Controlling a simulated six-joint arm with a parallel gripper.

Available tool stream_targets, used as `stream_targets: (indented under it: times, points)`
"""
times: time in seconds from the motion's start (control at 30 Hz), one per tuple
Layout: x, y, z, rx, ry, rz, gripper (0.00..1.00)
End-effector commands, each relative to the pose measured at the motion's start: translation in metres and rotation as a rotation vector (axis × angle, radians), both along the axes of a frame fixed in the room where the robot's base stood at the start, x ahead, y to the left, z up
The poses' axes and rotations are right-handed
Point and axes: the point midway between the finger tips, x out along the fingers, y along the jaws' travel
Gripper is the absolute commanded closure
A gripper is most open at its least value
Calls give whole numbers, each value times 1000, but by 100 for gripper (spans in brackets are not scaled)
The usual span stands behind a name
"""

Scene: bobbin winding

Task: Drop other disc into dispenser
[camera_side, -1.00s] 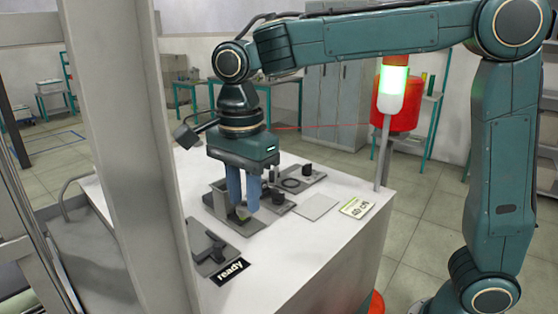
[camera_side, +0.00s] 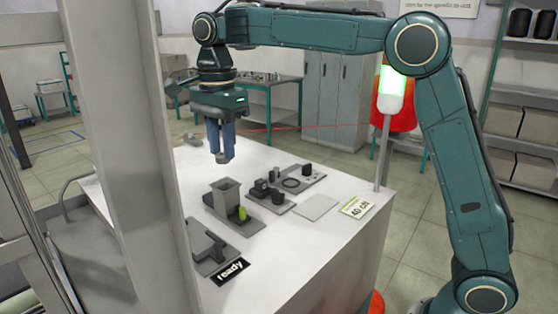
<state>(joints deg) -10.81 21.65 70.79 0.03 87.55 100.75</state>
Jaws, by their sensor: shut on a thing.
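My gripper (camera_side: 222,150) is up above the white table, pointing down, with its blue fingers close together. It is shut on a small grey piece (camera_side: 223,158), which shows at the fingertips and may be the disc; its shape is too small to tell. An open-topped grey box (camera_side: 226,190), which may be the dispenser, stands on a grey plate below and slightly right of the gripper. The held piece is clear above the box. A yellow-green piece (camera_side: 242,213) stands at the box's right side. The inside of the box is hidden.
A grey fixture (camera_side: 207,246) and a "ready" sign (camera_side: 230,271) are in front. A lamp post (camera_side: 383,150) stands at the right edge.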

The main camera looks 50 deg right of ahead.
Motion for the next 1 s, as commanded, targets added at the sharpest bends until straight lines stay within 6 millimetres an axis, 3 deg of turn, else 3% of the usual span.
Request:
stream_targets:
  times: [1.0]
  points:
    - [-1,0,-41,0,1,0,86]
